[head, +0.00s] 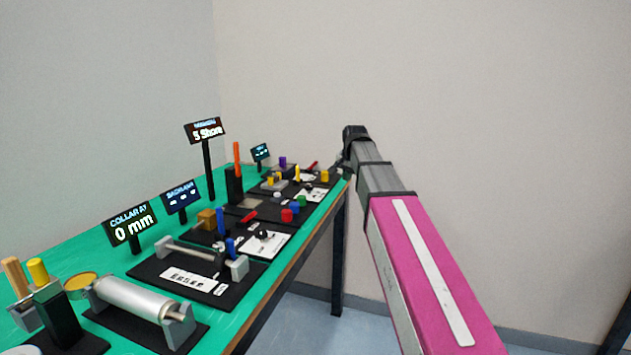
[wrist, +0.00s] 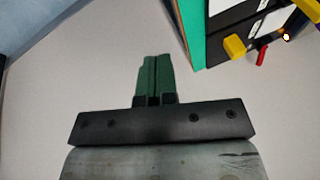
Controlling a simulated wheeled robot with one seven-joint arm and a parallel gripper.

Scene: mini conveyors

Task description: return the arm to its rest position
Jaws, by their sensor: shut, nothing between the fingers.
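My arm, with a magenta link and dark grey segments, reaches away from me in the head view. Its far end is beside the far right corner of the green table (head: 80,237). In the wrist view my gripper (wrist: 154,62) has its two green fingers pressed together, with nothing between them. The fingers point at the plain pale wall and touch nothing that I can see.
The table holds several black stations with small signs, a metal roller (head: 140,298), an orange post (head: 237,155) and coloured pegs. In the wrist view a yellow block (wrist: 234,46) and a red piece (wrist: 262,56) are at the upper right. Floor right of the table is clear.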

